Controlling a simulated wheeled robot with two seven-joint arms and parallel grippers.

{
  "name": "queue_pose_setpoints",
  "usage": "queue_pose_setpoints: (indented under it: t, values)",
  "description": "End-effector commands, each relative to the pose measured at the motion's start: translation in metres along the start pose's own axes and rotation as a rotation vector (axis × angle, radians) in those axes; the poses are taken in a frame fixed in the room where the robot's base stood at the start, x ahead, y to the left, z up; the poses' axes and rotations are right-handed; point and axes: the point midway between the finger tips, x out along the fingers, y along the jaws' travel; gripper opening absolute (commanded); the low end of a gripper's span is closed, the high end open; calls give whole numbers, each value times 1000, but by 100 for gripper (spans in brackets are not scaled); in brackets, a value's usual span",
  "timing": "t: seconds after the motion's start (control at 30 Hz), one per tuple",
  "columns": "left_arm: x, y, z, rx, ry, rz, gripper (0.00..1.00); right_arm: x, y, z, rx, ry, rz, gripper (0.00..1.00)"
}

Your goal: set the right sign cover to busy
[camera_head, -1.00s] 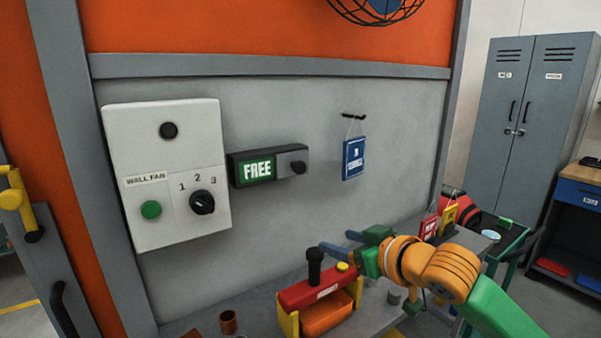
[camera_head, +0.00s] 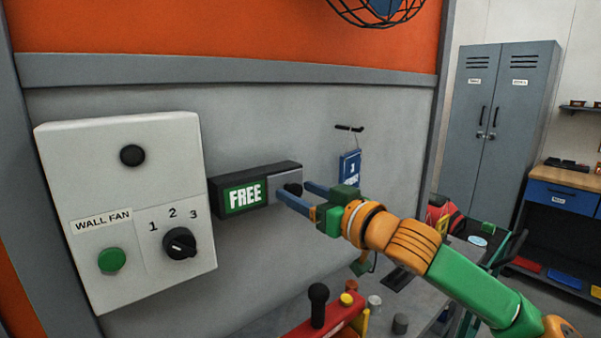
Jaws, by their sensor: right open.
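The sign box (camera_head: 228,212) is on the grey wall, right of the white fan panel. Its green window reads FREE (camera_head: 245,195). A grey sliding cover (camera_head: 284,178) sits over the right part of the box, with a dark knob (camera_head: 293,188) on it. My right gripper (camera_head: 294,193) comes in from the right. Its two blue fingers are open and reach to the knob, one on each side of it in the picture. I cannot tell whether they touch it. My left gripper is not in view.
The white panel (camera_head: 130,190) marked WALL FAN has a green button (camera_head: 112,259) and a dial (camera_head: 179,243). A blue tag (camera_head: 349,168) hangs on a hook behind my gripper. A red carrier (camera_head: 328,322) stands on the bench below.

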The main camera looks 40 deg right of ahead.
Motion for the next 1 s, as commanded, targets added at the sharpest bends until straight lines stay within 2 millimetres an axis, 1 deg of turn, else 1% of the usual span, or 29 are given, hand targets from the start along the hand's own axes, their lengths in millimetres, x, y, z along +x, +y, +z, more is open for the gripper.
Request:
queue_pose_setpoints:
  t: [0.03,0.27,0.3,0.37,0.4,0.47,0.5,0.53,1.0]
  values:
    - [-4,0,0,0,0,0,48,2,-1,-2,0,1,-1,66]
    - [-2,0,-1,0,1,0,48,3,-1,2,-2,0,-1,66]
    - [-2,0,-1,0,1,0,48,3,-1,2,-2,0,-1,61]
    - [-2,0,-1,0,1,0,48,2,-1,2,-2,0,-1,45]
    - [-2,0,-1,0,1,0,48,2,-1,2,-2,0,-1,34]
    - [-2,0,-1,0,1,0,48,2,-1,2,-2,0,-1,18]
    - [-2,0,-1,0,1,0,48,2,-1,2,-2,-1,-1,7]
    - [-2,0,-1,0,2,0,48,2,-1,2,-2,-1,-1,0]
    - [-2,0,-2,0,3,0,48,2,-1,2,-2,0,0,0]
